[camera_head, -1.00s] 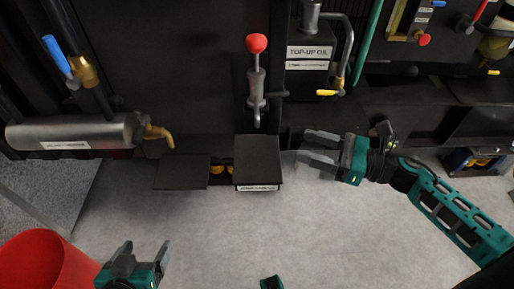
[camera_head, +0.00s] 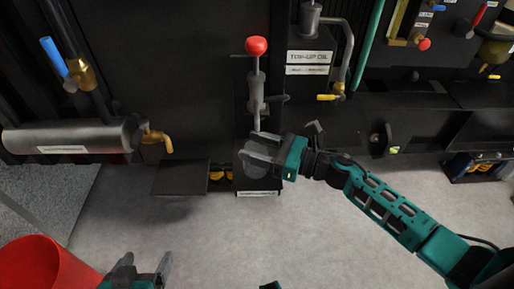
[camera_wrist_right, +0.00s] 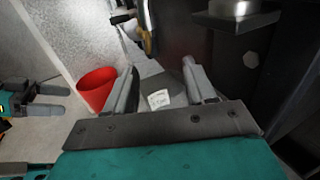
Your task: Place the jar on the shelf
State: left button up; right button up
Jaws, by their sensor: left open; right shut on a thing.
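The jar (camera_head: 254,168) looks greyish and see-through, and my right gripper's fingers partly cover it. My right gripper (camera_head: 258,153) is shut on it, over the small dark shelf with a white label on its front edge (camera_head: 257,193). I cannot tell whether the jar touches the shelf. In the right wrist view, a grey shape with a white label (camera_wrist_right: 158,99) shows between the two fingers of my right gripper (camera_wrist_right: 160,82). My left gripper (camera_head: 146,265) is open and empty, low at the left over the floor.
A red-knobbed hand pump (camera_head: 256,90) stands just behind the shelf. A flat dark plate (camera_head: 180,178) is left of the shelf. A silver cylinder with a brass tap (camera_head: 75,137) is further left. A red bucket (camera_head: 45,265) stands at the lower left. Floor in front is clear.

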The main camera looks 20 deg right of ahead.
pick_arm(q)
jog(key=shift+r, duration=0.2)
pick_arm(e)
jog(key=shift+r, duration=0.1)
jog(key=shift+f, duration=0.2)
jog(key=o, duration=1.1)
jog(key=shift+o, duration=1.2)
pick_arm(q)
jog(key=shift+w+d+r, duration=0.1)
jog(key=shift+w+r, duration=0.05)
jog(key=shift+w, duration=0.1)
jog(key=shift+r, duration=0.1)
pick_arm(e)
jog(key=shift+r, duration=0.1)
jog(key=shift+r, duration=0.2)
pick_arm(q)
jog(key=shift+s, duration=0.15)
pick_arm(e)
jog(key=v, duration=1.2)
